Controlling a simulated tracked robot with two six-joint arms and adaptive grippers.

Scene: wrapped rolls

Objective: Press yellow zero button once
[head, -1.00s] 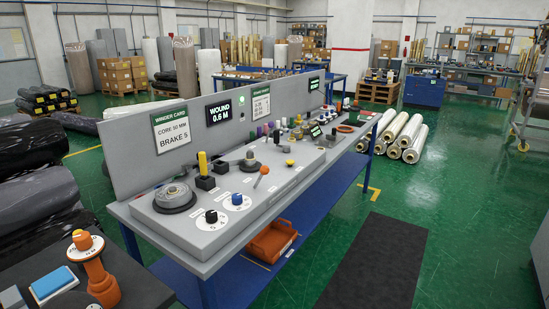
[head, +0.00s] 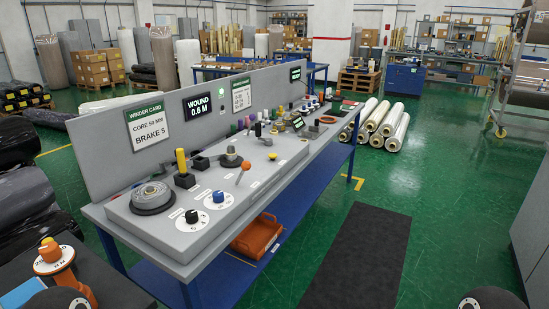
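A long grey winder panel (head: 205,226) runs away from me on a blue bench in the head view. A small yellow button (head: 272,156) sits on its middle part, beyond the orange-knobbed lever (head: 243,172). Its label is too small to read, so I cannot confirm it is the zero button. The display (head: 198,105) behind the panel reads "WOUND 0.6 M". Neither gripper is in view. Dark rounded parts at the bottom left and bottom right appear to be my own arms, both apart from the panel.
A yellow-topped lever (head: 181,161), a round dial (head: 153,198) and knobs stand on the near panel. An orange bin (head: 257,236) is on the lower shelf. Wrapped rolls (head: 383,124) lie on the floor beyond. A dark mat (head: 358,262) lies on open floor at right.

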